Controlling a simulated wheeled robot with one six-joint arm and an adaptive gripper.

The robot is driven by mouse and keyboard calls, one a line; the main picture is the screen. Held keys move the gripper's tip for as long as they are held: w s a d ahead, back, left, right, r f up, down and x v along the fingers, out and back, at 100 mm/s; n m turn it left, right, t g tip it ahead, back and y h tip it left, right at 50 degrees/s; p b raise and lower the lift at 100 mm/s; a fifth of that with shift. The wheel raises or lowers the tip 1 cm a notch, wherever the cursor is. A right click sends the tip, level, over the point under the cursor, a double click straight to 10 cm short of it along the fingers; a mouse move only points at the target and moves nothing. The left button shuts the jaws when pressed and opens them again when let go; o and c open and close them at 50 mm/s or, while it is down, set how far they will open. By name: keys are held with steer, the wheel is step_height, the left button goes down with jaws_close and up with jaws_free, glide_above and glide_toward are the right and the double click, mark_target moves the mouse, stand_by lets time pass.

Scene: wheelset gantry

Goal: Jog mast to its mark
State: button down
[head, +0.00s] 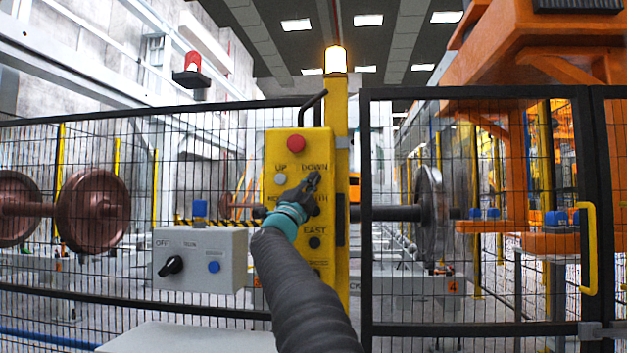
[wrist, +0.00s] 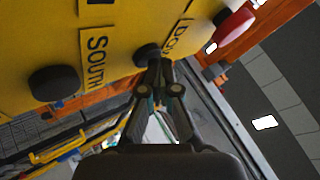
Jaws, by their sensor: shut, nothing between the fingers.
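A yellow control pendant (head: 272,153) hangs on a yellow post, with a red mushroom button (head: 296,145) at its top. A pale button (head: 280,179) sits under the UP label. My gripper (head: 314,180) is shut and empty, its tips at the spot under the DOWN label (head: 317,167). In the wrist view, the closed tips (wrist: 160,66) meet or nearly meet the black DOWN button (wrist: 146,54); contact is not certain. The SOUTH button (wrist: 54,83) is clear of the fingers. My arm hides part of the lower pendant. I cannot identify the mast or its mark.
A black mesh fence (head: 366,220) stands behind the pendant, with a yellow-handled gate at right. A grey switch box (head: 200,275) is left of my arm. Wheelsets (head: 92,212) and orange machinery (head: 545,60) stand beyond. An amber lamp (head: 335,60) glows on the post.

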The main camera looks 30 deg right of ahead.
steer(key=shift+a+f, duration=0.1)
stand_by(0.6)
steer(key=shift+s+a+b, duration=0.35)
steer(key=shift+s+b, duration=0.3)
steer(key=shift+s+a+b, duration=0.75)
steer(key=shift+s+b, duration=0.05)
steer(key=shift+s, duration=0.25)
steer(key=shift+s+a+b, duration=0.7)
steer(key=shift+s+b, duration=0.05)
steer(key=shift+s, duration=0.3)
